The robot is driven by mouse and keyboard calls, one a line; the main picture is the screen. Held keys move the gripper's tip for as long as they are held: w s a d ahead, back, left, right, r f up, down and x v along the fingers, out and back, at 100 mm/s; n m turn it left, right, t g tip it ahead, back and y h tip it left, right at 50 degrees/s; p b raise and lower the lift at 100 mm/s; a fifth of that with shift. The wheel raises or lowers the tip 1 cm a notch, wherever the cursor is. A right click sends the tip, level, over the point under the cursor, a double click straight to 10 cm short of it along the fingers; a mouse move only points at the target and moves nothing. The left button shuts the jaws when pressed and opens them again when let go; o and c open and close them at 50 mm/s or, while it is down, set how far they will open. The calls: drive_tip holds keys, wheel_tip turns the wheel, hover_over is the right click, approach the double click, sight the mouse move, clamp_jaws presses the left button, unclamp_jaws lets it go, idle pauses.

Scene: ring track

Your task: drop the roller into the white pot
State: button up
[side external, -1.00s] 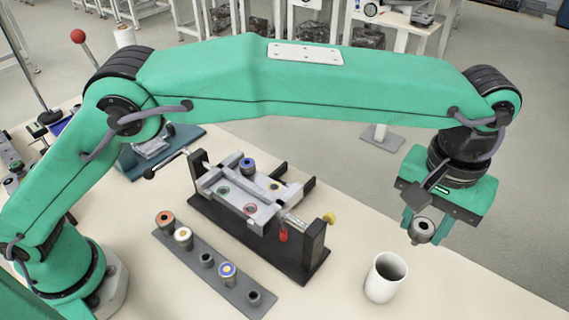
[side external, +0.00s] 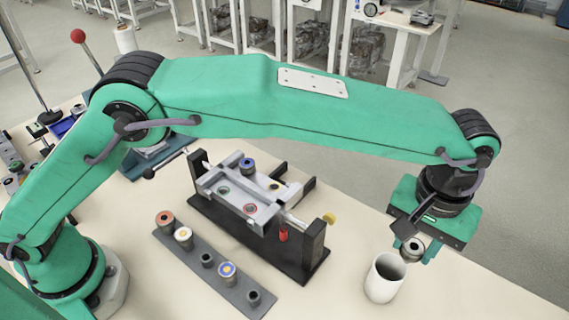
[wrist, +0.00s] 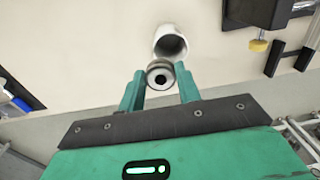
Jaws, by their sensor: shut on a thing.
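The roller (side external: 412,249) is a short metallic grey cylinder with a dark hole in its end. My gripper (side external: 414,252) is shut on it, and in the wrist view the roller (wrist: 160,76) sits between the two green fingers. The white pot (side external: 384,278) stands upright on the table at the right. In the side view the roller is up and to the right of the pot, close to its rim. In the wrist view the pot (wrist: 170,44) is just beyond the roller, which overlaps its near edge. The pot's bottom is hidden.
A grey fixture with a black base (side external: 265,222) stands mid-table, with a blue-topped roller (side external: 247,166) on it. A dark grey rack (side external: 215,268) holds several rollers in front. The cream table is bare between the rack and the pot.

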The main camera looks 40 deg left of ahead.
drive_tip(key=shift+f, duration=0.45)
drive_tip(key=o, duration=1.1)
drive_tip(key=shift+r, duration=3.9)
drive_tip(key=shift+a, duration=0.1)
